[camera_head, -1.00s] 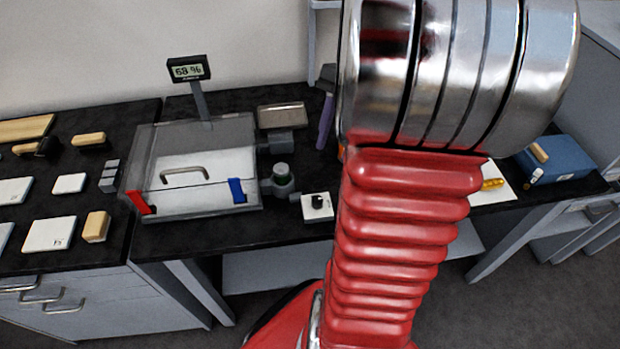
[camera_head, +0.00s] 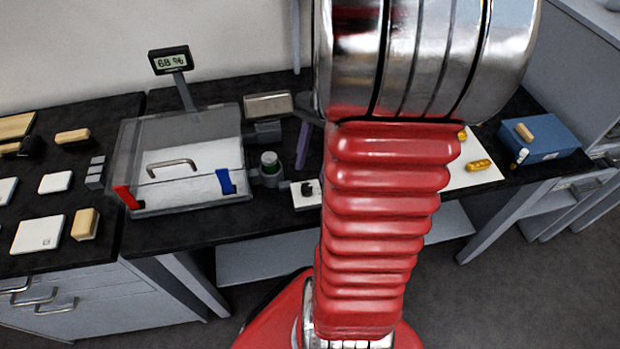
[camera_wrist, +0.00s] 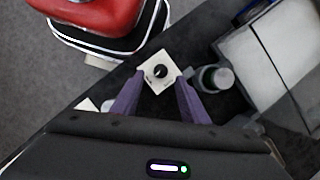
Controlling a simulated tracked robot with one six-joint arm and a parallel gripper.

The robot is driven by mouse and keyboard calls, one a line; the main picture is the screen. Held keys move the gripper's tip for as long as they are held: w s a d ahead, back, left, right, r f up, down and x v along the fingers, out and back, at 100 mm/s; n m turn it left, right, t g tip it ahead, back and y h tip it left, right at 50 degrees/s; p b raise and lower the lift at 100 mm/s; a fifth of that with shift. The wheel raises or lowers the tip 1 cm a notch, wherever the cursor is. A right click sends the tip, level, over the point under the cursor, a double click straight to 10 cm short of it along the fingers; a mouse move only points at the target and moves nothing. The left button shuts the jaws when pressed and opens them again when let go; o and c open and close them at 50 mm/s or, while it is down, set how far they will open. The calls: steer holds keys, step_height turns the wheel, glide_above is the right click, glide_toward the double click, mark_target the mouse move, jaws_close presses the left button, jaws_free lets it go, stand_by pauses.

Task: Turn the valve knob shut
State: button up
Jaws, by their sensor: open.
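A black round knob (camera_head: 307,188) sits on a small white box (camera_head: 301,203) at the bench's front edge, right of the clear chamber. In the wrist view the knob (camera_wrist: 160,71) and its white box (camera_wrist: 150,85) lie between and just beyond the tips of my gripper (camera_wrist: 160,77). The two purple fingers are apart, with nothing held. Whether they touch the box is unclear. In the head view one purple finger (camera_head: 303,145) shows behind the knob; my arm hides the rest of the gripper and the box's right edge.
A display (camera_head: 170,60) reads 68 %. A white sheet with yellow pieces (camera_head: 478,178) and a blue box (camera_head: 548,137) lie right. Left bench holds several small blocks.

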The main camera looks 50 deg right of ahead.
mark_target(307, 186)
steer(key=shift+x, duration=2.6)
steer(key=shift+c, duration=0.2)
